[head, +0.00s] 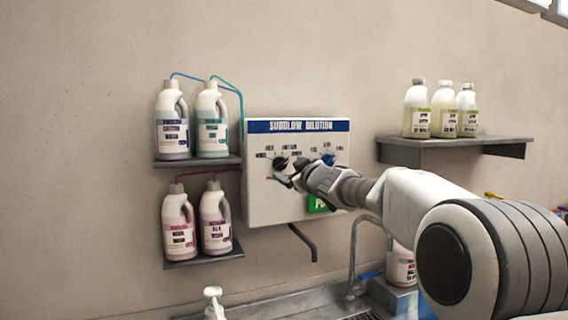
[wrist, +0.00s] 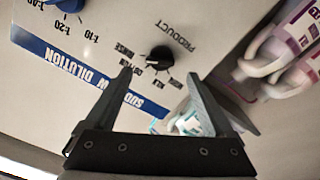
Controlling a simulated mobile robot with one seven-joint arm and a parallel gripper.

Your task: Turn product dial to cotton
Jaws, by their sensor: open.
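The product dial is a black knob (wrist: 160,58) on the white dilution panel (head: 262,208). In the wrist view it is upside down, with PRODUCT printed beside it and small position labels around it, one reading COTTON. I cannot tell for sure which label its pointer faces. In the head view the knob (head: 280,163) is at the panel's left, just beside my fingers. My gripper (wrist: 160,75) is open and empty. Its fingertips stand on either side of the knob's label area, with the knob between and just beyond them in the picture; contact is not visible.
A blue ratio dial (wrist: 66,4) is on the same panel. Bottles stand on shelves left of the panel (head: 198,160) and on a right shelf (head: 455,143). A green button plate (head: 317,204) is partly hidden by my arm. A bent pipe (head: 303,242) hangs below the panel.

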